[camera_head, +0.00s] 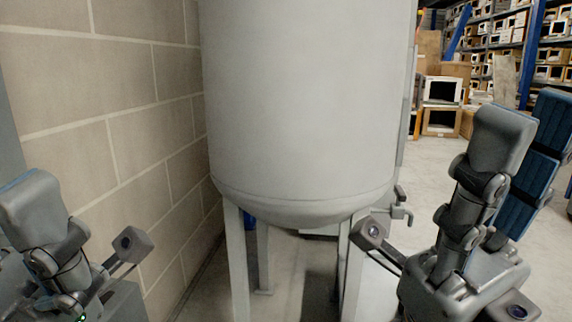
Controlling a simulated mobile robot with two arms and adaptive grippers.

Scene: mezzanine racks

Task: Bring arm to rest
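My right gripper (446,272) is at the lower right, at the end of my grey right arm. Its fingers are spread wide apart, with nothing seen between them. My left gripper (100,288) is at the lower left and partly cut off by the picture edge. One of its fingers stands out to the right, spread from the body, and its other finger is not clearly seen. Nothing shows in it. Both arms are bent in front of me, on either side of a large tank.
The pale grey tank (305,100) stands on legs straight ahead, close by. A block wall (110,100) runs along the left. At the right are dark blue padded panels (523,195), boxes (441,105) and stocked racks (490,40). Some floor (432,170) is clear right of the tank.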

